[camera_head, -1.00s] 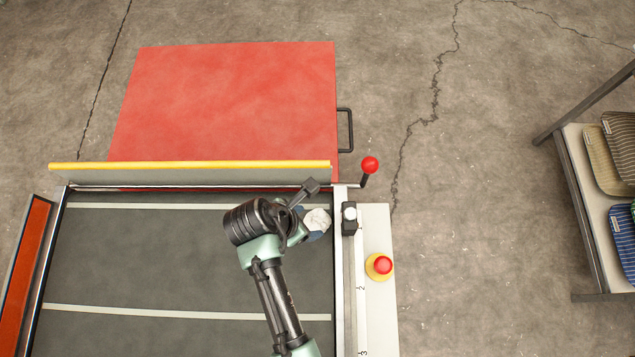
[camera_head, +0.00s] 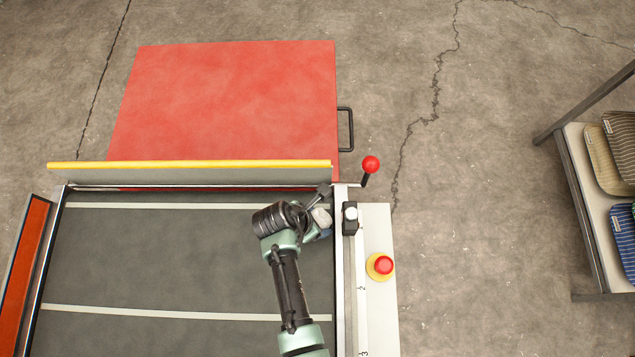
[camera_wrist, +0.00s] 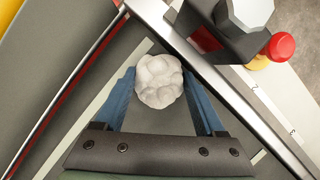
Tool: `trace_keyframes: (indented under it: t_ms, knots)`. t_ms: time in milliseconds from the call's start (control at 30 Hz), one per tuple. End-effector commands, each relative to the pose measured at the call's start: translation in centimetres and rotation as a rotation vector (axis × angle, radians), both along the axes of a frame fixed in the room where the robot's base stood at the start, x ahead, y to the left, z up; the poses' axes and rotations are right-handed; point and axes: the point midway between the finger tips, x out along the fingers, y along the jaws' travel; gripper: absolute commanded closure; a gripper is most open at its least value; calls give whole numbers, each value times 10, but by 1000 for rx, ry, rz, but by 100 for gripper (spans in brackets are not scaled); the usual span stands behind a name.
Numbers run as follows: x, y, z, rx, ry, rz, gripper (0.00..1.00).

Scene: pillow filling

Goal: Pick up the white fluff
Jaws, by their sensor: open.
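The white fluff (camera_wrist: 159,81) is a rounded, lumpy clump on the dark belt, close to the belt's right rail. In the wrist view my gripper (camera_wrist: 162,84) is open, with one blue finger on each side of the fluff. The left finger looks very near or touching it, while a gap shows at the right finger. In the head view the fluff (camera_head: 321,217) is partly hidden by my gripper (camera_head: 322,230), which is itself mostly hidden by my arm.
A metal rail (camera_head: 340,280) with a dark clamp block (camera_head: 350,219) runs just right of the fluff. Beyond are a red-knobbed lever (camera_head: 370,165) and a red button (camera_head: 383,265). A yellow-topped barrier (camera_head: 190,165) crosses the belt's far end. The belt (camera_head: 150,260) is clear to the left.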

Motion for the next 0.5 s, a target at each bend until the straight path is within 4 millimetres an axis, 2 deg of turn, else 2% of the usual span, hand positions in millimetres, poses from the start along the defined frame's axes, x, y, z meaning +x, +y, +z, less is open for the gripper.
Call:
trace_keyframes:
  t_ms: [67,433,500]
  knots:
    - [0,0,0,0,0,0,28]
    - [0,0,0,0,0,0,93]
    - [0,0,0,0,0,0,95]
